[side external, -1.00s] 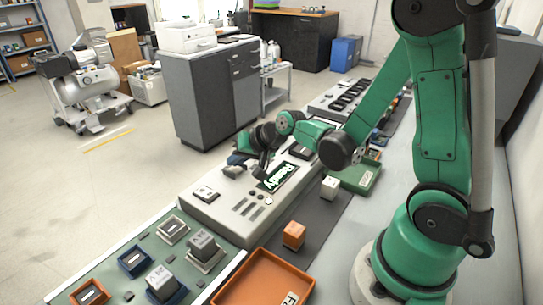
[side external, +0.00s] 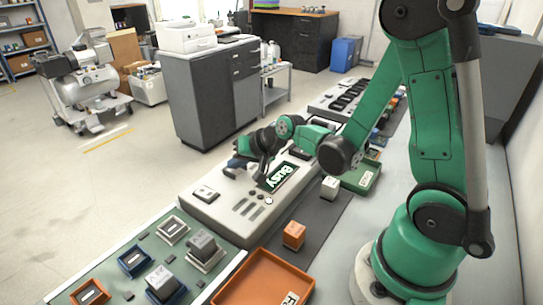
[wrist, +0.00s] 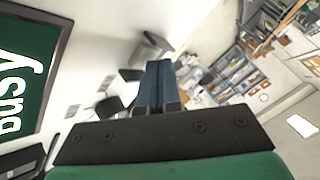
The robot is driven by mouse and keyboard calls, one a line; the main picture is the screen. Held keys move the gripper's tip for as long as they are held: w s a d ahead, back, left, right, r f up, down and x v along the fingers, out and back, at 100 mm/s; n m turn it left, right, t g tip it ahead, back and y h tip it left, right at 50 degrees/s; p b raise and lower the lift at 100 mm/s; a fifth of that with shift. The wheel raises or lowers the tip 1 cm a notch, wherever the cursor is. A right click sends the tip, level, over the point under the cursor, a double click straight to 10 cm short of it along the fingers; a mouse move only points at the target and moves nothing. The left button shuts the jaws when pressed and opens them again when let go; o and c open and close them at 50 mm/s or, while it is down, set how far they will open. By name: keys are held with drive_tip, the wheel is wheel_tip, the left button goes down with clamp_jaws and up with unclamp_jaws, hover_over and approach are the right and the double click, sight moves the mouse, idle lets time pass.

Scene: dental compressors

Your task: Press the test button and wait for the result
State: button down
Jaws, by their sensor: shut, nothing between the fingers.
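The test station (side external: 225,215) is a long beige panel. Its dark green display (side external: 280,177) reads "Busy" in white; the display also shows at the left edge of the wrist view (wrist: 25,70). My gripper (side external: 236,161) is low over the far-left edge of the station, left of the display. In the wrist view its blue fingers (wrist: 157,82) are together with nothing between them. A grey piece (wrist: 150,45) shows near the fingertips. I cannot tell which part is the test button or whether the fingers touch it.
A rocker-like switch (side external: 206,193) sits on the station's near end. A white cube (side external: 330,188) and an orange cube (side external: 294,234) stand on the dark strip at right. An orange tray (side external: 262,280) and a green tray (side external: 362,176) lie nearby. Dark blocks stand on the near-left board (side external: 125,285).

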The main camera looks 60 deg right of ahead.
sight(238, 172)
idle(0.3)
drive_tip(key=shift+r, duration=0.85)
drive_tip(key=shift+r, duration=0.1)
drive_tip(key=shift+r, duration=2.4)
drive_tip(key=s+a+r+n+g+h, duration=0.1)
drive_tip(key=s+a+r+n+g, duration=0.1)
drive_tip(key=s+a+n, duration=0.2)
drive_tip(key=s+n, duration=0.3)
drive_tip(key=s, duration=0.3)
drive_tip(key=shift+a+n, duration=0.2)
drive_tip(key=shift+n, duration=0.2)
